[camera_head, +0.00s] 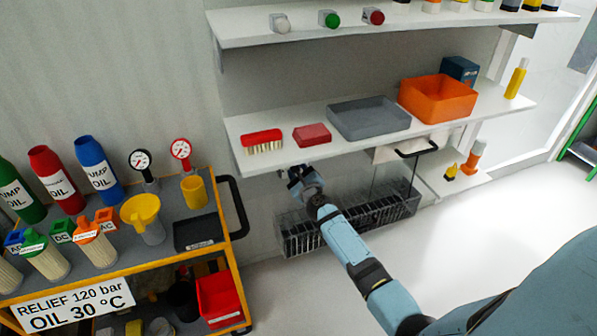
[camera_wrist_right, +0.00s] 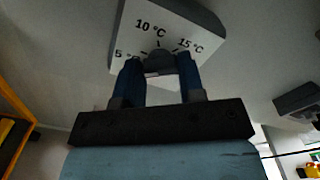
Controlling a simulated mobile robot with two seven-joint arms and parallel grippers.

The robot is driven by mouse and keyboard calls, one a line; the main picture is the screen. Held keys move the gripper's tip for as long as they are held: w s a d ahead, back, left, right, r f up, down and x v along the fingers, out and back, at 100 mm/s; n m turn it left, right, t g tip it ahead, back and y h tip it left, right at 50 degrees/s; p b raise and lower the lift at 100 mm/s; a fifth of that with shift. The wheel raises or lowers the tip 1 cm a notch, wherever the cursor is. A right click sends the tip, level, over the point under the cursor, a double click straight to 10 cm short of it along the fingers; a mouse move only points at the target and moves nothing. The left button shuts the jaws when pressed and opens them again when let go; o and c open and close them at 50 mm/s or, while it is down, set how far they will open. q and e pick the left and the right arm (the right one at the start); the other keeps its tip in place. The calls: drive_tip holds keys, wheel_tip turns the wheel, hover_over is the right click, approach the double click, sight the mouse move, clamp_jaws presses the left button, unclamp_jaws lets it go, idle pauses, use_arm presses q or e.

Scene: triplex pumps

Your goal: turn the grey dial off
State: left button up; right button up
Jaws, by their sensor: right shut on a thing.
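The grey dial (camera_wrist_right: 161,60) sits on a white panel (camera_wrist_right: 190,22) in the right wrist view. The panel is printed 5 °C, 10 °C and 15 °C around the dial, with short tick marks. My right gripper (camera_wrist_right: 158,68) has its two blue fingers on either side of the dial, shut on it. The fingers cover part of the dial and its lower side, and I cannot tell its setting. In the head view my right gripper (camera_head: 305,181) is just under the front edge of the lower shelf, where the dial is hidden. My left gripper is not in view.
A wire basket (camera_head: 300,240) is below, close to the arm. A cart (camera_head: 150,270) with bottles and gauges stands at left.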

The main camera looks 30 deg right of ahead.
drive_tip(key=o, duration=0.9)
drive_tip(key=shift+o, duration=0.2)
drive_tip(key=shift+s, duration=0.1)
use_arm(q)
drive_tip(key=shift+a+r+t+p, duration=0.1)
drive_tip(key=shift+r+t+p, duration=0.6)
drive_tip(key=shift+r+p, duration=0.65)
use_arm(e)
drive_tip(key=v, duration=1.3)
drive_tip(key=shift+s, duration=0.35)
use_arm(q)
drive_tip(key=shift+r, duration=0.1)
